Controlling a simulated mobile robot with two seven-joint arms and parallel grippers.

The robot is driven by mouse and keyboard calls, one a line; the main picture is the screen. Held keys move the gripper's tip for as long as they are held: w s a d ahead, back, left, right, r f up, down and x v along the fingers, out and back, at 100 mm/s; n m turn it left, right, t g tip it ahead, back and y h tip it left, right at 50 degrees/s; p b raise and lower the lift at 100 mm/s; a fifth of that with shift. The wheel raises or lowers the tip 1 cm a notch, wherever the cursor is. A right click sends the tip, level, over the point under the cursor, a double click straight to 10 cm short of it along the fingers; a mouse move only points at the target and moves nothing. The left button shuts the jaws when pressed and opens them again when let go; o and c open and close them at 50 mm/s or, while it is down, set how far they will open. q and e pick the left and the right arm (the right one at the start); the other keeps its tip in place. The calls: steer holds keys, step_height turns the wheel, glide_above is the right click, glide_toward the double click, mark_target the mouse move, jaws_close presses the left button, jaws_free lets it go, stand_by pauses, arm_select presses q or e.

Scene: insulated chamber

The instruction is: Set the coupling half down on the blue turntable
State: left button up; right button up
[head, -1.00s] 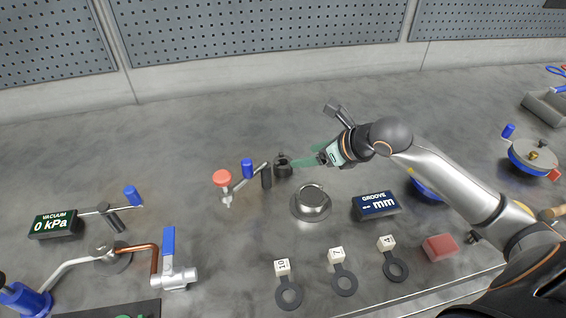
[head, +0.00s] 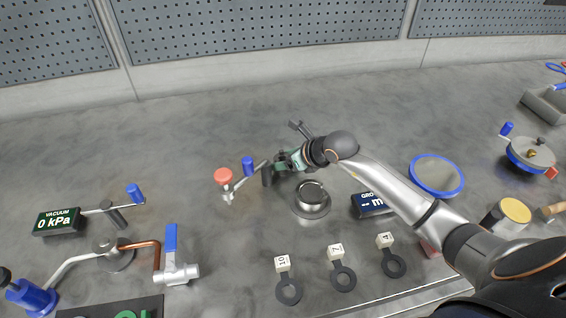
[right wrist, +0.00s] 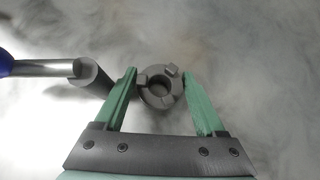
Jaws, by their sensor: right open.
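The coupling half (right wrist: 160,90), a dark grey ring with raised teeth and a central bore, stands on the grey bench. In the right wrist view it sits between the green fingers of my right gripper (right wrist: 160,78), which is open. Gaps show beside the part, more clearly on the right. In the head view my right gripper (head: 284,161) is over the coupling half's place and largely hides it. The blue turntable (head: 437,175), a grey disc with a blue rim, lies to the right of my right forearm, with nothing on it. My left gripper is not in view.
A dark post (right wrist: 92,78) stands close to the left finger, with a blue-handled crank (head: 248,167) beside it. A round metal fixture (head: 311,199) is just in front. The groove display (head: 369,206) is partly behind my arm. Bench behind the gripper is clear.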

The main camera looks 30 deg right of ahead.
steer(key=shift+c, duration=0.4)
jaws_close()
